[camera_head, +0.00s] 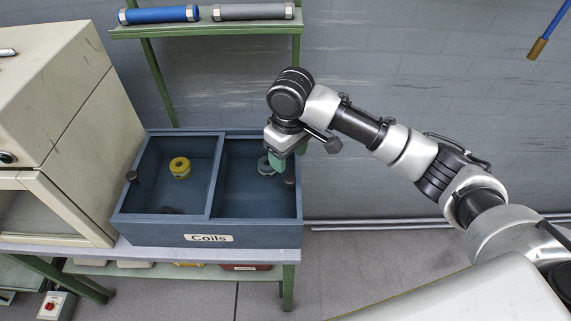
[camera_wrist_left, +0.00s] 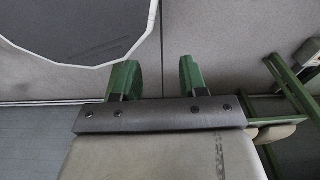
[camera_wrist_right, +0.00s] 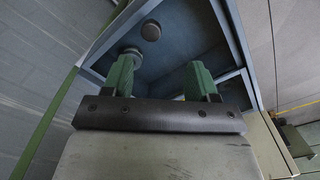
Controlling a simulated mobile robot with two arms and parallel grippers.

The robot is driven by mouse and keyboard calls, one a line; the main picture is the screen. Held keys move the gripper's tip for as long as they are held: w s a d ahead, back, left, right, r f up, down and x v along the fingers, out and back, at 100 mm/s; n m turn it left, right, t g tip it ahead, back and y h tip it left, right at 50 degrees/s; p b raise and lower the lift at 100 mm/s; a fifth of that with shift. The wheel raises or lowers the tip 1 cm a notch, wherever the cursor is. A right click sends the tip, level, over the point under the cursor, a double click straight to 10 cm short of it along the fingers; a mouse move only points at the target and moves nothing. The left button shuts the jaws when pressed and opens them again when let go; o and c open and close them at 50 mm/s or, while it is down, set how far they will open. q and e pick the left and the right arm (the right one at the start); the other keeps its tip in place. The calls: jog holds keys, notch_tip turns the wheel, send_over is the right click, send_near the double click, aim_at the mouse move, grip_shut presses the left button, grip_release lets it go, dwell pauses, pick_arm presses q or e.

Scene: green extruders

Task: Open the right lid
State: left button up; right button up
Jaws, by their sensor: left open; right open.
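The blue-grey box (camera_head: 208,237) labelled "Coils" has a left and a right compartment, and both interiors show. I see no opaque lid and cannot tell whether a clear one covers the right compartment (camera_head: 240,200). A dark round knob (camera_head: 290,180) shows by its right wall; a knob also shows in the right wrist view (camera_wrist_right: 151,30). My right gripper (camera_head: 277,162) is over the right compartment, left of the knob, its green fingers apart and empty in the right wrist view (camera_wrist_right: 160,78). My left gripper (camera_wrist_left: 158,78) is open and empty, outside the head view.
A yellow coil (camera_head: 180,167) lies in the left compartment, and a grey coil (camera_head: 266,166) shows beside my right gripper. Another dark knob (camera_head: 131,176) is at the box's left wall. A beige machine (camera_head: 60,120) stands left. A shelf (camera_head: 210,28) with rolls is behind.

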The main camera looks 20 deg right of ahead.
jog(key=w, duration=0.1)
jog(key=p, duration=0.1)
send_over(289, 178)
jog(key=f, duration=0.4)
jog(key=shift+s+d+f, duration=0.1)
jog(key=shift+s+f, duration=0.15)
jog(key=shift+f, duration=0.15)
jog(key=f, duration=0.4)
jog(key=shift+w+p, duration=0.2)
jog(key=shift+p, duration=0.1)
pick_arm(q)
jog(key=shift+r, duration=0.8)
pick_arm(e)
jog(key=shift+f, duration=0.4)
grip_shut()
pick_arm(q)
jog(key=shift+s, duration=0.1)
